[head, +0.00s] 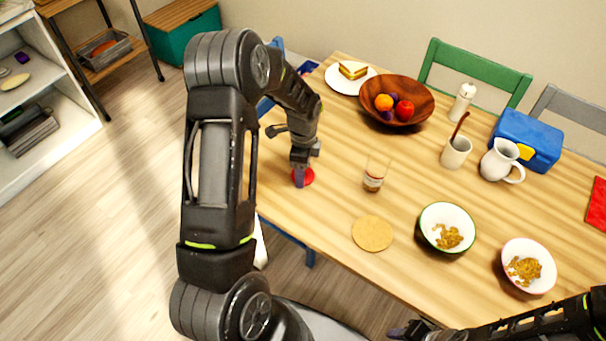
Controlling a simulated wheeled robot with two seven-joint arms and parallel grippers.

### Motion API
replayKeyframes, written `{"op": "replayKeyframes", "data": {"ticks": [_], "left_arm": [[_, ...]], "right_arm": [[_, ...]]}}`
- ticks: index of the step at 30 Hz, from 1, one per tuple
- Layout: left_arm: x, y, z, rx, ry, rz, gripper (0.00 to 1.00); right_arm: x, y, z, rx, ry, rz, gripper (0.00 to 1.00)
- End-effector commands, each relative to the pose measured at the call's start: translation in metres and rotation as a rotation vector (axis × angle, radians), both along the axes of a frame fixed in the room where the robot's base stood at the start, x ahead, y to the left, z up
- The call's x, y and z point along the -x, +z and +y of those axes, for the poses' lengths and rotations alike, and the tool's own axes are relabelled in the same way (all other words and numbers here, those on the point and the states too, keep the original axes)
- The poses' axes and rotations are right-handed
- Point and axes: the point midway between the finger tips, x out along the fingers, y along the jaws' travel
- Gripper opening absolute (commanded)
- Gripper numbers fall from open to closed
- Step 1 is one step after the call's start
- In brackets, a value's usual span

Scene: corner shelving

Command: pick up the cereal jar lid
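A small round red lid (309,177), apparently the cereal jar lid, is at the left edge of the table. My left gripper (299,181) points down right at it, and its fingers cover the lid's left part. I cannot tell whether the fingers are closed on the lid or only beside it. A clear jar (375,175) with a little brown content stands to the right of the lid, with no lid on top. My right gripper (408,331) is low at the bottom edge, away from the lid, and its fingers are too small to read.
A round tan mat (372,233) lies in front of the jar. Two cereal bowls (447,217) (528,247) are to the right. A wooden fruit bowl (425,110), sandwich plate (340,83), cup (455,153), white pitcher (497,164) and blue box (530,143) stand farther back.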

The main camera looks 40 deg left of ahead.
Motion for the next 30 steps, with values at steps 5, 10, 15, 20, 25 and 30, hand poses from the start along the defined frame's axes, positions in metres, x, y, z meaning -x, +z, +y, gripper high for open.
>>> {"op": "replayKeyframes", "data": {"ticks": [5,10,15,20,25,30], "left_arm": [[0.0,0.0,0.0,0.0,0.0,0.0,0.31],[0.0,0.0,0.0,0.0,0.0,0.0,0.23],[0.0,0.001,0.0,0.0,0.0,-0.001,0.23],[-0.001,0.011,0.0,-0.001,0.0,-0.004,0.23],[-0.001,0.038,0.0,0.0,0.0,-0.005,0.23],[-0.001,0.072,0.0,-0.002,0.001,-0.006,0.23]], "right_arm": [[0.0,0.0,0.0,0.0,0.0,0.0,0.36],[0.0,0.0,0.0,0.0,0.0,0.0,0.36],[0.0,0.0,0.0,0.0,0.0,0.0,0.36],[0.0,-0.003,0.0,-0.001,0.0,-0.001,0.36],[-0.001,-0.008,0.0,-0.002,0.001,-0.003,0.36],[-0.002,-0.014,0.001,-0.003,0.001,-0.005,0.36]]}}
